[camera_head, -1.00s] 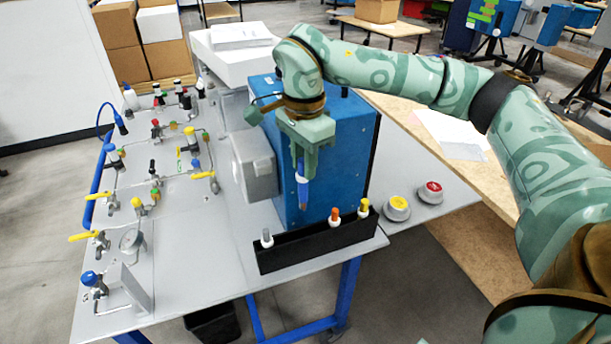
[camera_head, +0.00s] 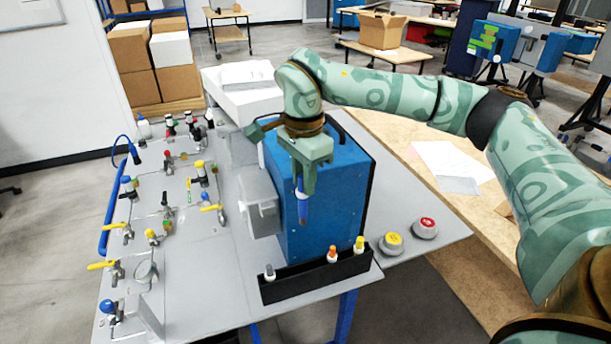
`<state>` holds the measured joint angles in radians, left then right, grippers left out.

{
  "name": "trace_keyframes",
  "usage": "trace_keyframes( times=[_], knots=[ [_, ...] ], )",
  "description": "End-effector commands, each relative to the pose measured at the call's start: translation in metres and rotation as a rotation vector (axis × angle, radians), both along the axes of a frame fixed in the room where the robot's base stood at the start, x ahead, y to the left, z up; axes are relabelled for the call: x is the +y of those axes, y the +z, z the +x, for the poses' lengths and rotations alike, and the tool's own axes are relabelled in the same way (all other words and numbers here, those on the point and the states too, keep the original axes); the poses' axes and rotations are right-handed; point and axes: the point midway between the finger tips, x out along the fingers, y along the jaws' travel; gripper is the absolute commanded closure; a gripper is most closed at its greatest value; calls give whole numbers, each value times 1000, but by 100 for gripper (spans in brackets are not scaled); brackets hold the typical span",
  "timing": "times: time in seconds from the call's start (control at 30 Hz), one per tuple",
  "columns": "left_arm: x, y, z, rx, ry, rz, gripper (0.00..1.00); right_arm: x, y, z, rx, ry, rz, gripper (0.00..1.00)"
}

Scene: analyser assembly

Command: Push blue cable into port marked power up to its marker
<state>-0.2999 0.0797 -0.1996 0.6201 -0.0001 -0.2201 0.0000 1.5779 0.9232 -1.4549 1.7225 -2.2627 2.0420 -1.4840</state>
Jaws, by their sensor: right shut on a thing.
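I cannot tell whether the plug touches the box. The port marked power and the cable's marker cannot be made out. My left gripper is not in view.
The black rack holds grey, orange and yellow-capped plugs (camera_head: 359,244). A yellow button (camera_head: 391,244) and a red button (camera_head: 425,228) are to the right. A valve panel with pipes and a gauge (camera_head: 145,271) covers the table's left side. A grey box (camera_head: 259,202) adjoins the analyser.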

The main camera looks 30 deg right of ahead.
Motion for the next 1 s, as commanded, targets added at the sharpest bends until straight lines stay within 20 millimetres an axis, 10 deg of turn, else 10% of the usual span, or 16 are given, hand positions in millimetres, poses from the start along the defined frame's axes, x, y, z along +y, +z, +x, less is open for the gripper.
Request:
trace_keyframes(
  times=[0.47, 0.77, 0.9, 1.0],
  knots=[
    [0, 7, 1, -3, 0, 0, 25, 4, 2, -3, 1, 56, -4, 96],
    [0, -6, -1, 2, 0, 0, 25, 50, -48, -55, 2, 862, -27, 96],
    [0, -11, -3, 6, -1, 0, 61, 71, -69, -89, 4, 1285, -15, 96],
    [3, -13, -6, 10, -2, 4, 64, 79, -76, -105, 2, 1467, -6, 96]
  ],
)
